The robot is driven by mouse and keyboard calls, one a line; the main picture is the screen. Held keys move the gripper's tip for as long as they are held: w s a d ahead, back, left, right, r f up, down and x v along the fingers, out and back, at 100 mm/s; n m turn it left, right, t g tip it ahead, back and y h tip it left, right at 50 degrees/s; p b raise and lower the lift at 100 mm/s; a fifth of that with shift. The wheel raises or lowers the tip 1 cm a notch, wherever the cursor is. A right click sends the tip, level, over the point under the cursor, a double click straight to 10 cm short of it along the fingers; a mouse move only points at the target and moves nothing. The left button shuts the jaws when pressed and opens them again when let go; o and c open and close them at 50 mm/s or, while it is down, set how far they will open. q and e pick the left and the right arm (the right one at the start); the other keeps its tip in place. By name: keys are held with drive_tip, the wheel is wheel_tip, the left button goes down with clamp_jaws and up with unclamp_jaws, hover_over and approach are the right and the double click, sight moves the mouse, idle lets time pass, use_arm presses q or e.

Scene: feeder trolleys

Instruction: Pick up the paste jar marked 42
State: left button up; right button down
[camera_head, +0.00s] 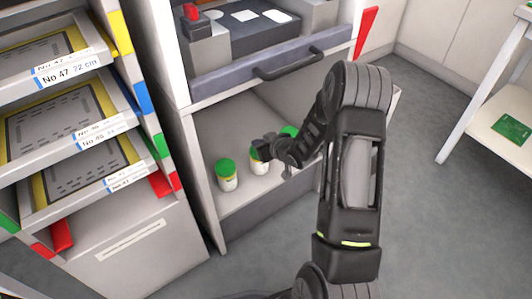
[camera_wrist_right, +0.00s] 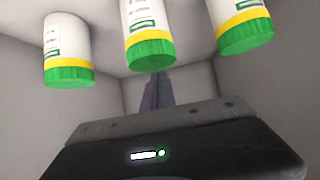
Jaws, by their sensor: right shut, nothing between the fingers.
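Three white paste jars with green lids and yellow bands stand in a row in the open lower compartment of a trolley: a left jar (camera_head: 227,182), a middle jar (camera_head: 258,166) and a right jar (camera_head: 289,131), partly hidden by my arm. My right gripper (camera_head: 262,148) is shut and empty at the middle jar's lid, partly covering it; I cannot tell whether they touch. In the right wrist view the jars appear upside down, with the middle jar (camera_wrist_right: 146,22) just beyond the closed fingers (camera_wrist_right: 157,82). The label numbers are too small to read. My left gripper is out of view.
The compartment floor (camera_head: 238,200) has grey walls around it. Above is a drawer with a dark handle (camera_head: 288,63). A rack with numbered trays (camera_head: 62,150) stands at the left, and a white shelf with a green board (camera_head: 512,130) at the right.

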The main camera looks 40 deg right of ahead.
drive_tip(key=shift+s+f, duration=0.2)
drive_tip(key=shift+f, duration=0.4)
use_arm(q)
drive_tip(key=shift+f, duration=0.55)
use_arm(e)
drive_tip(key=shift+s+f, duration=0.15)
drive_tip(key=shift+s, duration=0.05)
drive_tip(key=shift+s+f, duration=0.1)
drive_tip(key=shift+s, duration=0.25)
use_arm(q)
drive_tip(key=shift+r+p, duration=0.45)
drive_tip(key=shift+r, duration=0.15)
use_arm(e)
drive_tip(key=s, duration=0.7)
drive_tip(key=shift+s, duration=0.2)
drive_tip(key=shift+a, duration=0.1)
use_arm(q)
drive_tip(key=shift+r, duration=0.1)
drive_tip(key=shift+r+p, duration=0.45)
drive_tip(key=shift+p, duration=0.1)
use_arm(e)
drive_tip(key=shift+w+r, duration=0.1)
drive_tip(key=shift+r, duration=0.55)
